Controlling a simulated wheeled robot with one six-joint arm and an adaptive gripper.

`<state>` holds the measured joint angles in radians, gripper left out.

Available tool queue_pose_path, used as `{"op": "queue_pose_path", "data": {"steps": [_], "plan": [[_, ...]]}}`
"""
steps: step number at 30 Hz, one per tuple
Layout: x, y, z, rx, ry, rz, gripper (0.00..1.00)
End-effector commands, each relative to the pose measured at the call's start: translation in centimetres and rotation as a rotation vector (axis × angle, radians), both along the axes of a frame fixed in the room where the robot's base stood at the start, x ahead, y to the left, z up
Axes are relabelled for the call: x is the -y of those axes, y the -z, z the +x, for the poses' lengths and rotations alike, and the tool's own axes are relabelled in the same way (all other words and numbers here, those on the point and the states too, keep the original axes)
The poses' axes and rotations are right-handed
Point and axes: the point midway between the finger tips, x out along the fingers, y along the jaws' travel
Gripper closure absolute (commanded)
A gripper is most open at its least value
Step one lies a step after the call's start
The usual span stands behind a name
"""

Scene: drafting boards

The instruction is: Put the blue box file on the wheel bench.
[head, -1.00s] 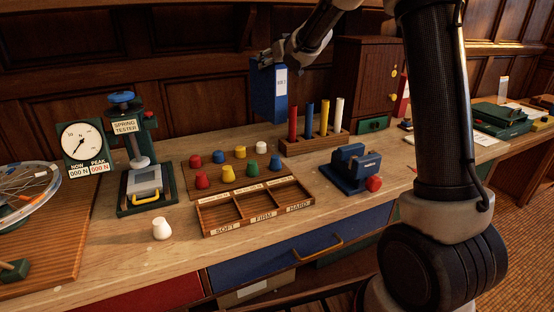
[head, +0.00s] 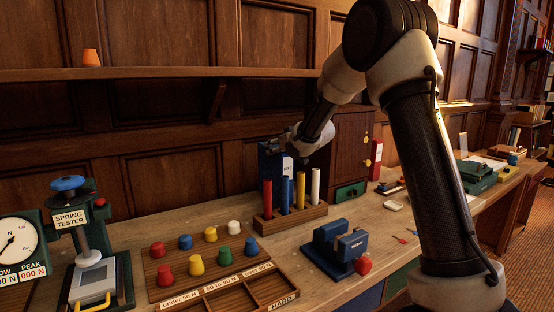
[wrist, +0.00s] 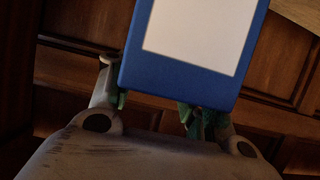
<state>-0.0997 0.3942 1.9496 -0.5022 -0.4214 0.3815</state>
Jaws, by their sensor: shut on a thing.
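The blue box file (head: 268,168) has a white label and is upright behind the rack of coloured rods in the head view. My gripper (head: 284,145) is shut on its upper part. The rods hide the file's lower part, so I cannot tell whether it touches the bench top. In the wrist view the blue box file (wrist: 180,76) fills the upper middle, its pale label facing the camera, between the fingers of my gripper (wrist: 155,103). The wheel seen earlier at the far left is out of view now, and I cannot point out the wheel bench.
The rod rack (head: 290,217) stands just before the file. A dark wooden cabinet (head: 350,150) is close on the right. A blue vise (head: 335,248), coloured knobs on a board (head: 150,262) and the spring tester (head: 92,250) stand nearer. A shelf (head: 170,75) runs along the wall.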

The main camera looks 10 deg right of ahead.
Motion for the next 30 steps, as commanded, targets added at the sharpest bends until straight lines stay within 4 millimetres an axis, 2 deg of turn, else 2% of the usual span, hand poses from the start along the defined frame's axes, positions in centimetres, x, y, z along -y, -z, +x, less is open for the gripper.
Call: {"op": "queue_pose_path", "data": {"steps": [6,17,18,20,21,30], "plan": [[0.0,2.8,0.0,0.0,0.0,0.001,1.0],[0.0,3.1,0.0,0.001,0.0,0.0,1.0],[0.0,3.3,0.0,-0.002,0.0,-0.001,0.44],[0.0,3.3,0.0,-0.002,0.0,-0.001,0.33],[0.0,3.2,0.0,-0.002,0.0,-0.001,0.3],[0.0,3.2,0.0,-0.002,0.0,-0.001,0.3]]}}
